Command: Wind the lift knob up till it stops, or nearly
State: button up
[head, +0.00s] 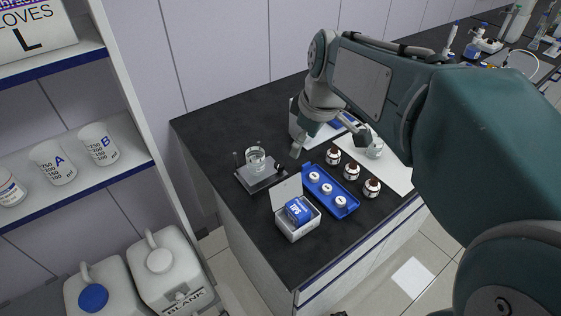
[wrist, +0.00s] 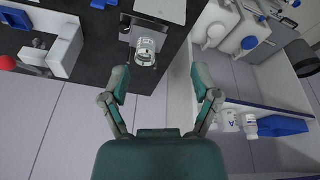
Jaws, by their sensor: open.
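A small grey lift stand (head: 262,180) sits on the black bench top, with a clear glass beaker (head: 255,158) on it. A small dark part, which looks like the lift knob (head: 280,166), is at the stand's right side. My gripper (head: 296,150) is above and right of it, apart from it. In the wrist view my gripper (wrist: 158,76) is open, its two fingers wide apart with nothing between them.
A blue tray (head: 348,208) with white-capped vials stands right of the stand, beside several brown bottles (head: 351,172). An open white box (head: 297,228) with a blue pack is in front. A shelf (head: 100,188) with beakers stands left. Bare bench (head: 215,130) lies behind the stand.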

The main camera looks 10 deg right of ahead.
jog(key=s+m+t, duration=0.1)
jog(key=s+m, duration=0.2)
jog(key=s, duration=0.3)
jog(key=n+g+y, duration=0.3)
jog(key=n+g, duration=0.1)
jog(key=n, duration=1.1)
send_over(280, 163)
jog(key=d, duration=0.4)
notch_tip(280, 163, down, 14)
jog(key=x, duration=1)
jog(key=shift+w+a+f, duration=0.1)
jog(key=shift+w+f, duration=0.1)
grip_shut()
